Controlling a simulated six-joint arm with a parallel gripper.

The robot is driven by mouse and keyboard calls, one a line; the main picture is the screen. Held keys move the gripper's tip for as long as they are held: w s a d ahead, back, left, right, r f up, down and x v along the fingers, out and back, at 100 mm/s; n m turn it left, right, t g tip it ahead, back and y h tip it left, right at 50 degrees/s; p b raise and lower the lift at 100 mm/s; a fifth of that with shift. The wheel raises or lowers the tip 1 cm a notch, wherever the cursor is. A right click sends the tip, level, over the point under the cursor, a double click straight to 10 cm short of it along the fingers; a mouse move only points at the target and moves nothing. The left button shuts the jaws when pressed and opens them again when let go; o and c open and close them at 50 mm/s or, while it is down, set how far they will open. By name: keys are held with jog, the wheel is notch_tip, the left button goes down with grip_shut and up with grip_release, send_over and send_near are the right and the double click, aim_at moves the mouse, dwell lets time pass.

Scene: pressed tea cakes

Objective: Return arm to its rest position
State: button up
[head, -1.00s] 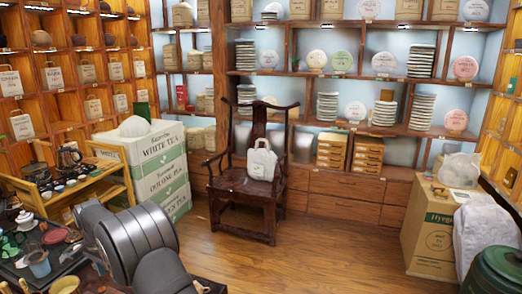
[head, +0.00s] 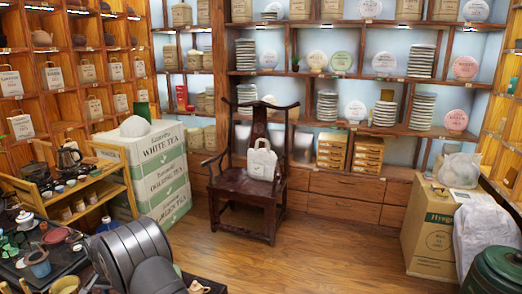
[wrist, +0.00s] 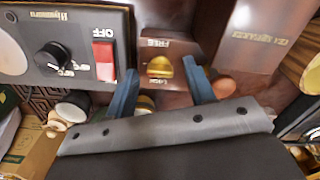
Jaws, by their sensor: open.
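In the wrist view my gripper (wrist: 159,67) shows two blue fingers, spread apart with a gap between them. A yellow, brass-like knob (wrist: 160,67) on a dark brown surface appears in the gap. It lies beyond the fingers, and I see no object held. In the head view my dark grey arm rises from the bottom edge at the lower left, over the tea table's side. The gripper itself does not show there.
The wrist view shows a dark panel (wrist: 60,45) with a black dial and a red switch (wrist: 104,61) on the left. In the head view, a wooden chair (head: 250,190) holds a white bag. White-green boxes (head: 150,170) stand left; floor at centre right is clear.

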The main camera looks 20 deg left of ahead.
jog(key=n, duration=1.2)
jog(key=shift+n, duration=0.3)
jog(key=o, duration=1.1)
notch_tip(320, 180, up, 19)
jog(key=d+n+y, duration=0.1)
jog(key=y, duration=0.4)
jog(key=x, duration=0.9)
jog(key=shift+s+f, duration=0.15)
jog(key=shift+f, duration=0.25)
jog(key=shift+d+r, duration=0.1)
jog(key=shift+r, duration=0.05)
